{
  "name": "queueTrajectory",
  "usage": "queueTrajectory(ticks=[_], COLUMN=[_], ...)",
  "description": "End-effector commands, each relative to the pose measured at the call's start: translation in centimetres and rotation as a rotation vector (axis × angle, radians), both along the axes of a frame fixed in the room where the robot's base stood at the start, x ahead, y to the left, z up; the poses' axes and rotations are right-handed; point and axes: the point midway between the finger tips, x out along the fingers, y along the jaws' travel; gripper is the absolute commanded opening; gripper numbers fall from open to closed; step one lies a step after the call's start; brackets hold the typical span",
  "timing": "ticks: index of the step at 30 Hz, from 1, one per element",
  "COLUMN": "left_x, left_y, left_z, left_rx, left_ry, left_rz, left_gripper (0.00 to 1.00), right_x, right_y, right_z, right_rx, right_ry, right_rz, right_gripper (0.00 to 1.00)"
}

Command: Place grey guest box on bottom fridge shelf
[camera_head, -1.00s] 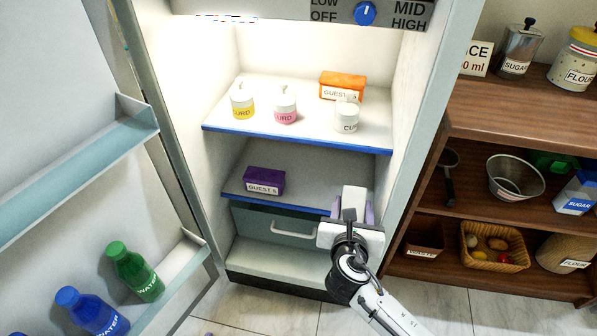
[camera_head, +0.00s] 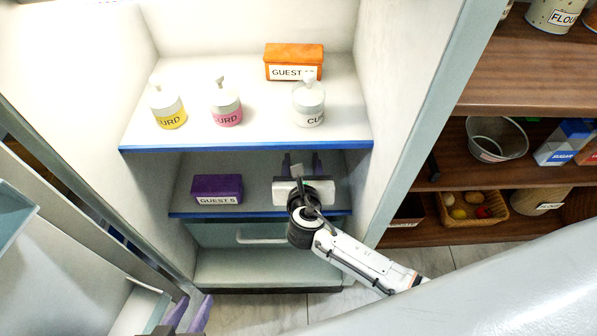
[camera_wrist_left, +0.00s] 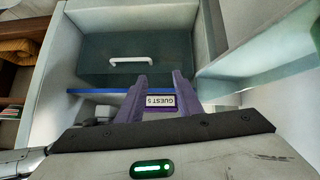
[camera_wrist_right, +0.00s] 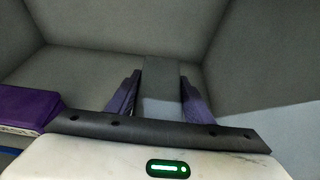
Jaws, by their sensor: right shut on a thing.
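My right gripper (camera_head: 301,165) reaches into the lower blue-edged fridge shelf (camera_head: 262,213), right of the purple "GUEST 5" box (camera_head: 218,189). In the right wrist view it is shut on a grey box (camera_wrist_right: 161,82), between its purple fingers. In the head view its palm hides most of this box; I cannot tell whether it touches the shelf. The purple box also shows in the right wrist view (camera_wrist_right: 28,106), to the left. My left gripper (camera_head: 188,313) is open and empty, low in front of the fridge; the purple box shows between its fingers in the left wrist view.
The upper shelf (camera_head: 245,147) holds an orange guest box (camera_head: 294,62) and several curd jars. A drawer (camera_head: 215,234) with a white handle lies below the lower shelf. The open door (camera_head: 70,240) stands left. A brown shelf unit (camera_head: 470,180) stands right of the fridge.

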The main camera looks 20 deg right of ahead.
Motion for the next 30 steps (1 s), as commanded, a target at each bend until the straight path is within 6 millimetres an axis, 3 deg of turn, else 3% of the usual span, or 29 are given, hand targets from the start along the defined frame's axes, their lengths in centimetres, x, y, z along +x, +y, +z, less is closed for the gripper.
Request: queueTrajectory(ticks=[7, 19, 20, 23, 30], left_x=[0.4, 0.5, 0.5, 0.5, 0.4], left_y=[-0.2, -0.4, -0.4, -0.4, -0.4], left_z=[-0.8, -0.3, -0.3, -0.2, -0.3], left_rx=[-0.020, -0.030, -0.030, -0.031, -0.030], left_ry=[-0.020, -0.028, -0.028, -0.026, -0.025], left_rz=[0.009, 0.013, 0.013, 0.014, 0.013], left_gripper=[0.33, 0.33, 0.33, 0.33, 0.33], right_x=[0.1, 0.1, 0.0, 0.0, 0.0], right_y=[0.0, 0.0, 0.0, 0.0, 0.0], right_z=[-3.4, -3.8, -3.9, -3.8, -3.8], right_rx=[0.000, 0.000, 0.000, 0.001, 0.000], right_ry=[-0.002, -0.002, 0.001, 0.001, 0.001], right_rz=[0.001, 0.001, 0.000, 0.001, 0.000], right_gripper=[0.14, 0.14, 0.48, 0.65, 0.66])
